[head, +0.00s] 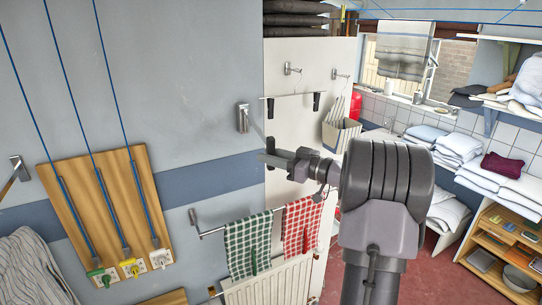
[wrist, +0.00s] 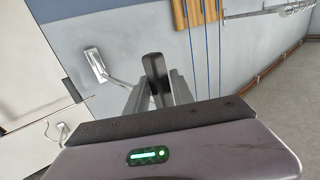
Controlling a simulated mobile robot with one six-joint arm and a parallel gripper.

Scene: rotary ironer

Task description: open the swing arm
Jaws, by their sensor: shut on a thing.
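The swing arm shows in the head view as a metal wall bracket (head: 242,118) with a thin rod running down and right to a dark grip (head: 270,145). In the wrist view the bracket (wrist: 96,65) is at upper left, and the dark grip (wrist: 154,68) stands between my fingers. My gripper (head: 270,158) is shut on this grip, with a finger on either side of it in the wrist view (wrist: 158,92). The rod stands out from the wall at an angle. My fingers partly hide the lower part of the grip.
A rail (head: 212,232) with green (head: 248,246) and red (head: 299,226) checked towels hangs below my gripper. A white panel (head: 300,80) with hooks is behind it. A wooden board (head: 75,205) with blue cords is at left. Shelves of folded linen stand at right.

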